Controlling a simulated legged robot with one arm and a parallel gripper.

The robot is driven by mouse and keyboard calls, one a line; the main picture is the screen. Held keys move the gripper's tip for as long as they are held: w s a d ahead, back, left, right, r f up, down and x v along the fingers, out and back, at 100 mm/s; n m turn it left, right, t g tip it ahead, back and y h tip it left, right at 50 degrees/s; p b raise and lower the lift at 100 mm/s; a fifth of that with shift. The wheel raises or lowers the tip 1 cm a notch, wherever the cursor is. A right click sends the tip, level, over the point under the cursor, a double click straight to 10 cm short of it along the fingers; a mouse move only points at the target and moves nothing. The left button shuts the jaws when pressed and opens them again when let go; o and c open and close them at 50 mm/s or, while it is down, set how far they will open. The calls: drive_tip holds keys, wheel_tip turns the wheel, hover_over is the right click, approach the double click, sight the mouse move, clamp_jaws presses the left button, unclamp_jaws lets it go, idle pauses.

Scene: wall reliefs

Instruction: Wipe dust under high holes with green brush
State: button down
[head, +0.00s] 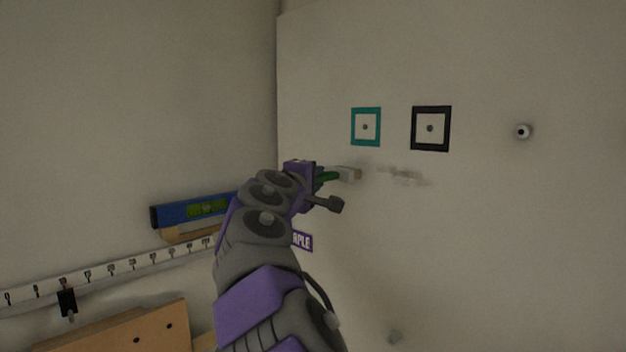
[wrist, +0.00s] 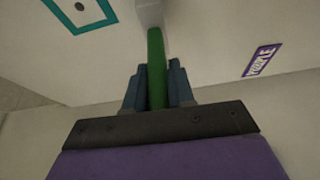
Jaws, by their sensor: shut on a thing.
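My gripper (wrist: 158,88) is shut on the green handle of the brush (wrist: 156,62). In the head view the green brush (head: 328,177) points right from my gripper (head: 316,180), with its pale head at the wall just below the teal-framed hole (head: 365,127). I cannot tell whether the head touches the wall. A black-framed hole (head: 431,129) is to the right of the teal one. A grey dust smear (head: 405,175) lies on the wall below the black frame, right of the brush head. The teal frame (wrist: 80,12) also shows at the wrist view's upper left.
A purple label (head: 302,241) is below my gripper. At left are a blue level (head: 190,210), a ruler strip (head: 98,270) and a wooden board (head: 120,332). The wall right of the dust is mostly clear.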

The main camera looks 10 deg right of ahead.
drive_tip(key=shift+w+d, duration=0.55)
drive_tip(key=shift+d, duration=0.3)
idle(0.3)
